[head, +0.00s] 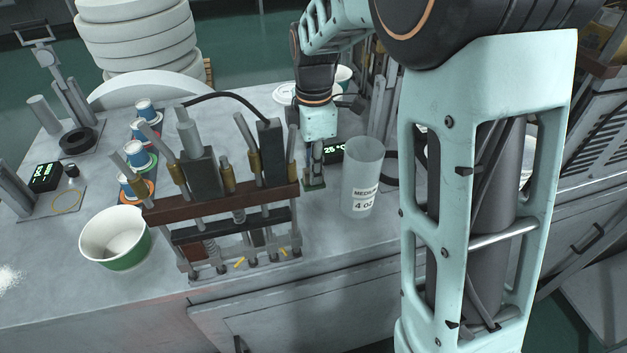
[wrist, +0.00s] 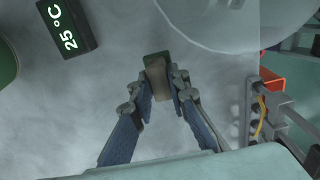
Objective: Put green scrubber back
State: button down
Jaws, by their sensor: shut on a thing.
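The green scrubber (wrist: 156,62) is a small block with a dark green end and a tan-brown face, seen between my fingertips in the wrist view. My gripper (wrist: 160,82) is shut on it. In the head view my gripper (head: 315,168) points down at the table, between the press and the clear container. The scrubber shows there as a small green piece (head: 314,184) under the fingertips, at or just above the table top; I cannot tell whether it touches. The fingers hide part of it.
A clear container labelled 4 OZ (head: 362,178) stands close right of my gripper. The press with brown bar (head: 222,205) stands close left. A 25 °C display (wrist: 68,26) is behind. A white-and-green bowl (head: 116,252) sits at left. The table's front right is clear.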

notch_tip(320, 180, down, 4)
jog(key=shift+r, duration=0.2)
jog(key=c, duration=1.8)
grip_release()
jog(key=shift+c, duration=0.2)
notch_tip(320, 180, up, 12)
jog(key=shift+r, duration=0.1)
